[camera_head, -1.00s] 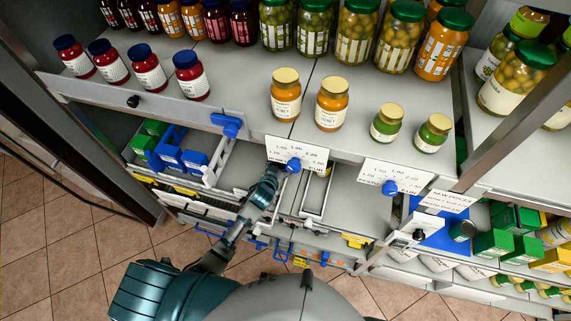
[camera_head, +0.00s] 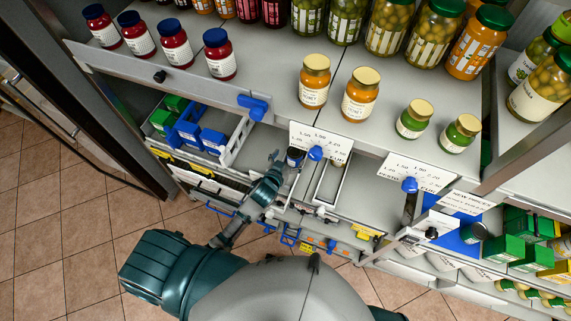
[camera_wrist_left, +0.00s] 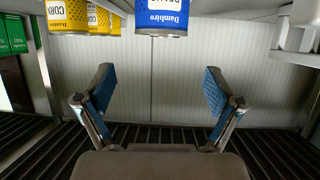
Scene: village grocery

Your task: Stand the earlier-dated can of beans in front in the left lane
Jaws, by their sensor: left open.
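My left gripper (camera_head: 276,166) reaches in under the shelf with jars, at the lane openings. In the left wrist view it (camera_wrist_left: 160,88) is open, its two blue-padded fingers wide apart with nothing between them. A blue can of beans (camera_wrist_left: 162,14) shows at the top of the wrist view, apart from the fingers and cut off by the picture edge. No date can be read on either view. My right gripper is not in view.
Yellow corn cans (camera_wrist_left: 78,16) and green boxes (camera_wrist_left: 14,36) are at left in the wrist view. A price sign (camera_head: 320,140) hangs above. Honey-coloured jars (camera_head: 314,80) stand on the shelf over it.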

